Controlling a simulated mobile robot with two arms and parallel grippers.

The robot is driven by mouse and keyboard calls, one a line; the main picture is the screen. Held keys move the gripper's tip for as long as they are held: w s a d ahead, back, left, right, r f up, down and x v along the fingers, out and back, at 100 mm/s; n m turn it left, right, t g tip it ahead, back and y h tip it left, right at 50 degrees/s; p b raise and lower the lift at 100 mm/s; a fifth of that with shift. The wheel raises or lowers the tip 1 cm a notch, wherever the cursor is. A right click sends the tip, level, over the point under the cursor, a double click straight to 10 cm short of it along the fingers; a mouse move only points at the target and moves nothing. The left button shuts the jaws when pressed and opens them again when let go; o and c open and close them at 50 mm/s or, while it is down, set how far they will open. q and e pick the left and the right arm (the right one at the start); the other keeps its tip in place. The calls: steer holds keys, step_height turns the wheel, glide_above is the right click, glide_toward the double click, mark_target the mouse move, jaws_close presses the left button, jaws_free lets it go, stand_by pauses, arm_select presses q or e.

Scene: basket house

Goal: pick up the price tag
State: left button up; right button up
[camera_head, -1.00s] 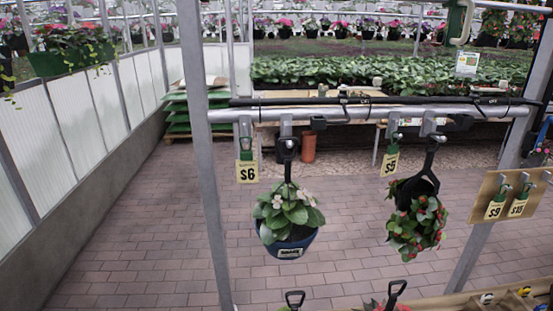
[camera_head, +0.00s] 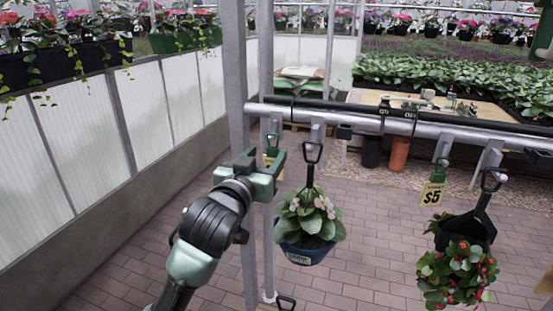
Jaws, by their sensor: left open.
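A yellow price tag (camera_head: 268,160) hangs from the left end of the grey rail. My left gripper (camera_head: 266,162) is open in front of it and hides most of the tag, including its number. I cannot tell whether the jaws are around the tag or short of it. A second yellow price tag (camera_head: 432,194) marked $5 hangs further right on the rail, well apart from the gripper. My right gripper is not in view.
A blue pot with a pale-flowered plant (camera_head: 309,222) hangs just right of my left gripper. A red-flowered plant (camera_head: 457,272) hangs further right. A metal post (camera_head: 236,60) stands by the rail's left end.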

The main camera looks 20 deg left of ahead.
mark_target(273, 147)
arm_select(q)
steer(key=w, duration=0.1)
steer(key=w+p, duration=0.1)
steer(key=shift+w+a+r, duration=0.1)
steer(key=shift+w+r, duration=0.15)
steer(key=shift+w, duration=0.05)
steer(key=shift+w+d+f+p, duration=0.15)
steer(key=shift+w+p, duration=0.15)
steer(key=shift+w, duration=0.25)
steer(key=shift+w+d+r+p, duration=0.1)
steer(key=shift+w+p, duration=0.2)
steer(key=shift+w, duration=0.25)
steer(key=shift+w+f, duration=0.15)
steer(key=shift+w, duration=0.15)
steer(key=c, duration=1.1)
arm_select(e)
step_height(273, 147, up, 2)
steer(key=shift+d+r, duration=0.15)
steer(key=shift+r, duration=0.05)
arm_select(q)
steer(key=shift+o, duration=0.2)
